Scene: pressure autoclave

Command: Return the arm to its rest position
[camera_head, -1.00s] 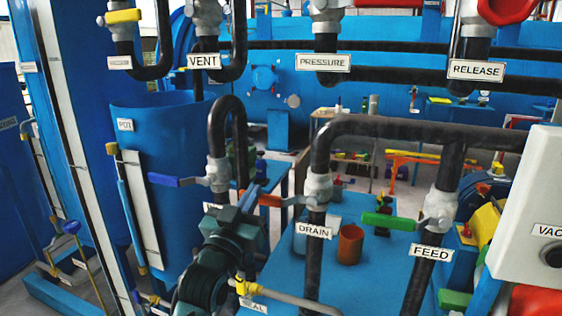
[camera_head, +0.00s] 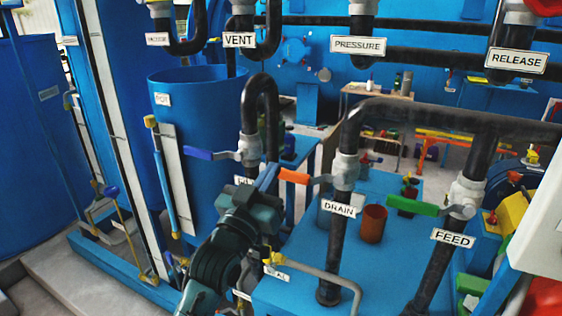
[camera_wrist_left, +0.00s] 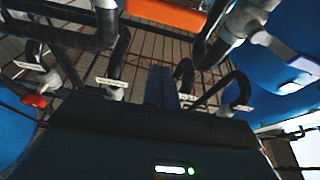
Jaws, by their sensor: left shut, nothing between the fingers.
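My left arm, dark teal, comes up from the lower edge of the head view. My left gripper (camera_head: 268,177) is at its upper end, beside the drain pipe and just below the looped black pipe (camera_head: 261,88). The gripper is shut and empty. The orange-handled valve (camera_head: 293,176) is close to it in the picture; I cannot tell whether they touch. In the left wrist view the narrow blue fingers (camera_wrist_left: 160,80) stand together above the dark gripper body. My right gripper is not in view.
The blue pot (camera_head: 200,110) and its blue-handled valve (camera_head: 212,154) are to the left. The drain pipe (camera_head: 337,240) and feed pipe (camera_head: 432,275) rise to the right over a blue bench (camera_head: 290,295) with a brown cup (camera_head: 373,223). Floor (camera_head: 40,260) shows clear at lower left.

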